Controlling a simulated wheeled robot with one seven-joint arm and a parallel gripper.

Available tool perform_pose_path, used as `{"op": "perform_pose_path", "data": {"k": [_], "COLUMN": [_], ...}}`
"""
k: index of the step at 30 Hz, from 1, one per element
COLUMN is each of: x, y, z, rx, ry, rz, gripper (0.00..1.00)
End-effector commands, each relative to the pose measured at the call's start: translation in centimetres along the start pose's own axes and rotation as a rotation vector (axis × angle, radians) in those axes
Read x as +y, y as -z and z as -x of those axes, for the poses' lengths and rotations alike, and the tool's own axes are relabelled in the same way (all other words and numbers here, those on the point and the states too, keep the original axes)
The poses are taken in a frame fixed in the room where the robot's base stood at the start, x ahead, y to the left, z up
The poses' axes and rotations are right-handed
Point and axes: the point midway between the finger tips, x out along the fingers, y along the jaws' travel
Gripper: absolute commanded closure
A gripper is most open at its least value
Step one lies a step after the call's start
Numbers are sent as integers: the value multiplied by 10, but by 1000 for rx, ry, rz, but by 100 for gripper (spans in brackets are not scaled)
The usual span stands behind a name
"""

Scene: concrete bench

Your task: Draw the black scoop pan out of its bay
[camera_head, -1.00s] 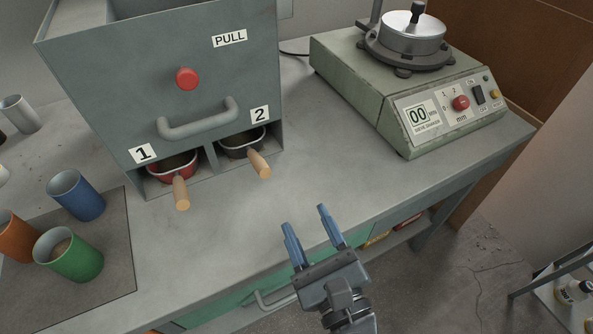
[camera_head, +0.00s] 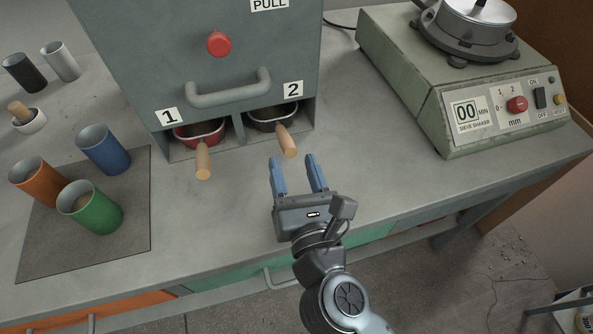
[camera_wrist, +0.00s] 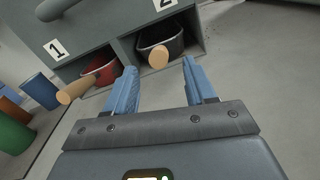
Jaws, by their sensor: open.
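The black scoop pan (camera_head: 268,119) sits in bay 2 of the grey cabinet (camera_head: 150,75), its wooden handle (camera_head: 287,141) sticking out toward me. In the wrist view the black pan (camera_wrist: 173,37) is above my fingers, and its handle end (camera_wrist: 158,57) faces the camera between and beyond the fingertips. My gripper (camera_head: 296,161) is open and empty, its blue fingers pointing at the handle from just in front of it, apart from it. The wrist view also shows both open fingers (camera_wrist: 160,68).
A red scoop pan (camera_head: 200,133) with a wooden handle (camera_head: 203,162) is in bay 1, left of the black one. A grey pull bar (camera_head: 229,91) is above the bays. A sieve shaker (camera_head: 480,90) stands at right. Blue, orange and green cups (camera_head: 92,207) stand at left.

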Motion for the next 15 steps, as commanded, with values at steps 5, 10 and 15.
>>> {"op": "perform_pose_path", "data": {"k": [5, 10, 15], "x": [1, 0, 0], "y": [-2, -2, -1], "z": [-26, -50, -64], "rx": [-2, -1, -1], "ry": [-1, 0, 0], "rz": [-1, 0, 0], "gripper": [45, 45, 45]}}
